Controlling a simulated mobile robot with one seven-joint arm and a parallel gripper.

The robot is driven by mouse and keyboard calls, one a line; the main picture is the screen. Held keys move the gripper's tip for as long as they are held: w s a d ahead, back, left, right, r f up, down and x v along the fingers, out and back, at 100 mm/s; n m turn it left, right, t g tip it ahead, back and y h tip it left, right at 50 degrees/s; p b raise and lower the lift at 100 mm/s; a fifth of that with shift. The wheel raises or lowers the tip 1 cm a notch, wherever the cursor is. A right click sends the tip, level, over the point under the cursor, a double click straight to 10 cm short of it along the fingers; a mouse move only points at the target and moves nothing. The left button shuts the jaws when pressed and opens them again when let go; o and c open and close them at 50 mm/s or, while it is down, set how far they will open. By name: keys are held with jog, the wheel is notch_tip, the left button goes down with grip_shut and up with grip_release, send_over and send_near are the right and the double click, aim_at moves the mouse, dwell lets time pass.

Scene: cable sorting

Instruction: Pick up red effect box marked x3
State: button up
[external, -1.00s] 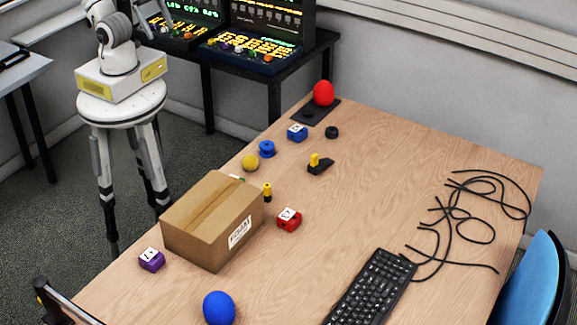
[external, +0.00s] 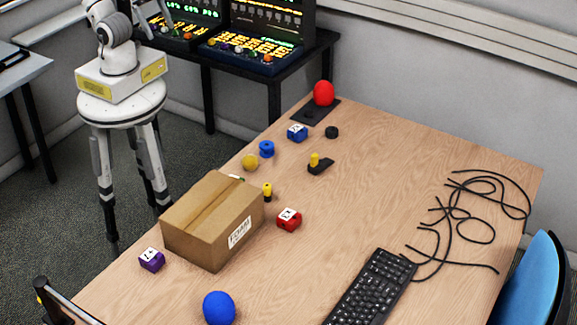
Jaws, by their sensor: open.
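A red box (external: 289,220) with a white label on top sits on the wooden table, just right of the cardboard box and apart from it. The mark on its label is too small to read surely. A blue box (external: 297,133) with a white label stands toward the far end. A purple box (external: 151,259) with a white label lies near the left edge. My arm rises from its base on a white stool at the upper left and leaves the top of the picture. My gripper is out of view.
The cardboard box (external: 197,238) is the largest obstacle, left of the red box. A keyboard (external: 371,290), blue ball (external: 219,307) and loose black cables (external: 491,232) lie around. The table right of the red box is clear.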

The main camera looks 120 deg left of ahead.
jog(key=shift+c, duration=0.3)
jog(key=shift+c, duration=0.7)
